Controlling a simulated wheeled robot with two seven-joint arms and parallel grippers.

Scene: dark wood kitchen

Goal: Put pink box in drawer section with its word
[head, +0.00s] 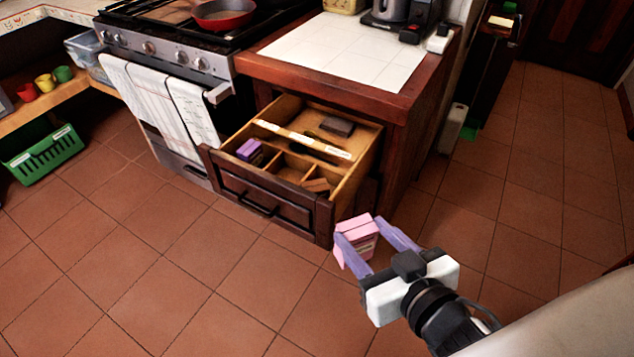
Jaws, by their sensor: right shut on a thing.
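The pink box (357,237) is between the purple fingers of my right gripper (376,236), which is shut on it. The gripper holds it in the air just right of the front corner of the open drawer (262,192). The drawer is dark wood in front, pale wood inside, and split into sections by dividers. White word labels (304,139) lie along a divider; the words are too small to read. A purple box (249,150) sits in a left section, a brown block (317,185) in a front right one, and a dark block (337,126) at the back. My left gripper is not in view.
The drawer juts out of a wooden cabinet with a white tiled top (345,50). A stove (182,50) with hanging towels (165,92) stands to its left. A green crate (44,154) is at the far left. The tiled floor in front is clear.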

